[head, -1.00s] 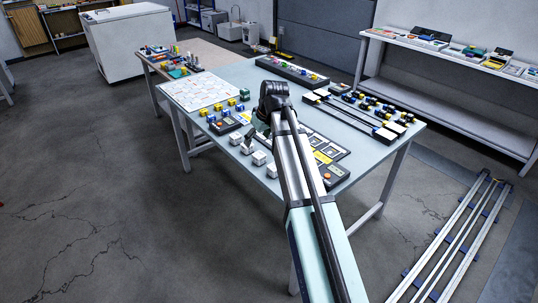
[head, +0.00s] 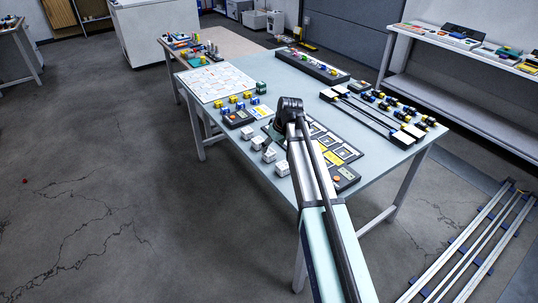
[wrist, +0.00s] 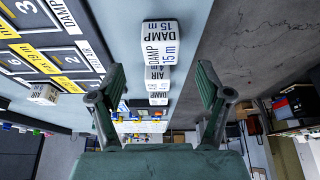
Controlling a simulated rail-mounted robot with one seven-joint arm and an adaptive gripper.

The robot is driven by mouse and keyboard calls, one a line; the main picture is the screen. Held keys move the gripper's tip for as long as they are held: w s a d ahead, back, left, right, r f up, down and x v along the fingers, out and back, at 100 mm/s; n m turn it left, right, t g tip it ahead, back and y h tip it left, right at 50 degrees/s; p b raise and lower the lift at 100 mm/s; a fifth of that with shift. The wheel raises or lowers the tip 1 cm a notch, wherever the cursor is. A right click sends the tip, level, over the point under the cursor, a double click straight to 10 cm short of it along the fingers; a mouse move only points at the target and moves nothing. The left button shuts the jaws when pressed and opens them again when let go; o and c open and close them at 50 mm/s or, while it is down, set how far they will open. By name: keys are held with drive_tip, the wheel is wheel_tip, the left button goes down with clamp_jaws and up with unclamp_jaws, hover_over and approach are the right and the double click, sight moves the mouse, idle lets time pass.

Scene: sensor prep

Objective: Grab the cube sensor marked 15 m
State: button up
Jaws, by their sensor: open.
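The white cube sensor marked "DAMP 15 m" (wrist: 161,36) is the closest of a row of cubes in the wrist view, at the upper middle. It appears to be the nearest cube (head: 282,169) by the table's front edge in the head view. Behind it stands a cube marked "AIR 4 m" (wrist: 157,78), with further cubes beyond. My gripper (wrist: 160,75) is open and empty. Its two fingers frame the row in the picture, apart from the 15 m cube. In the head view my arm hides part of the gripper.
A dark panel (wrist: 50,40) with numbered slots lies beside the row, and another white cube (wrist: 43,94) marked "AIR" is on it. Yellow and blue blocks (head: 234,100) stand farther back near a white patterned sheet (head: 215,82). Bare table (head: 270,90) lies beyond the panel.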

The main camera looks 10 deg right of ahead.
sight(270, 152)
drive_tip(key=shift+p+x, duration=0.85)
drive_tip(key=shift+x, duration=2.6)
drive_tip(key=c, duration=1.2)
